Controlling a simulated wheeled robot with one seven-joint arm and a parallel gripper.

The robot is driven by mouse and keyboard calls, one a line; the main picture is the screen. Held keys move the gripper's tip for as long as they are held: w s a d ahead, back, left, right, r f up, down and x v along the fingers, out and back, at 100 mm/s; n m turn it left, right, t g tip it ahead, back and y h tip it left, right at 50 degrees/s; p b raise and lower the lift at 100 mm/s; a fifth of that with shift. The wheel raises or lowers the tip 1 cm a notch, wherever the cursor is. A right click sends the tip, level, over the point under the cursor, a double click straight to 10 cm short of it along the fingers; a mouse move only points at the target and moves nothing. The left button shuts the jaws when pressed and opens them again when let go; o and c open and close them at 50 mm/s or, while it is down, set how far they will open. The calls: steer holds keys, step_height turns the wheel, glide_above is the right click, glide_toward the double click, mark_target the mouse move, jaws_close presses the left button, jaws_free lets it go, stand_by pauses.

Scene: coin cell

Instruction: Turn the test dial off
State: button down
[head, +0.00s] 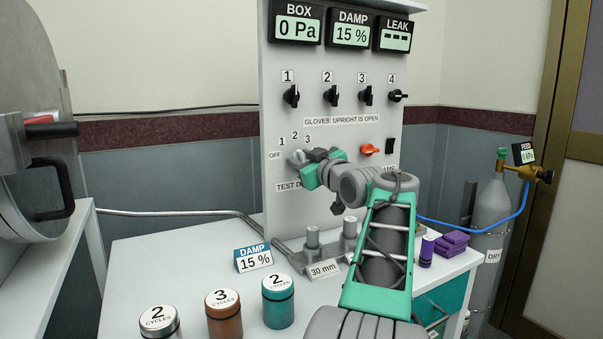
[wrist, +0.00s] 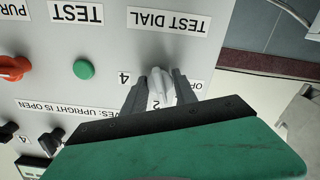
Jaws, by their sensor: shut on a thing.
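The test dial (head: 295,158) is a light grey knob low on the left of the upright panel, with OFF, 1, 2 and 3 marked around it. My gripper (head: 304,161) reaches it from the right and covers part of it. In the wrist view, which shows the panel upside down, the dial (wrist: 158,84) sits between the two dark fingers of my gripper (wrist: 160,92), which are shut on it. The labels 4, 2 and part of OFF show around it. The knob's ridge lies roughly in line with the 2; its exact setting is hard to tell.
An orange knob (head: 369,149) and black numbered glove valves (head: 331,95) are on the panel. A green button (wrist: 84,69) is beside the dial in the wrist view. Jars (head: 223,314) and small posts stand on the white table (head: 190,260) below. A gas cylinder (head: 491,205) stands right.

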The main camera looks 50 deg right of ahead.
steer(key=n+b, duration=0.1)
steer(key=n, duration=0.1)
steer(key=n+b, duration=0.4)
steer(key=shift+f, duration=0.25)
steer(key=n+b, duration=0.1)
steer(key=n, duration=0.2)
steer(key=shift+n+b, duration=0.3)
steer(key=shift+b, duration=0.1)
steer(key=shift+r+n+b, duration=0.15)
steer(key=shift+n+b, duration=0.4)
steer(key=shift+n, duration=0.65)
steer(key=c, duration=1)
jaws_free()
steer(key=shift+r, duration=0.1)
steer(key=shift+o, duration=0.2)
steer(key=shift+s, duration=0.1)
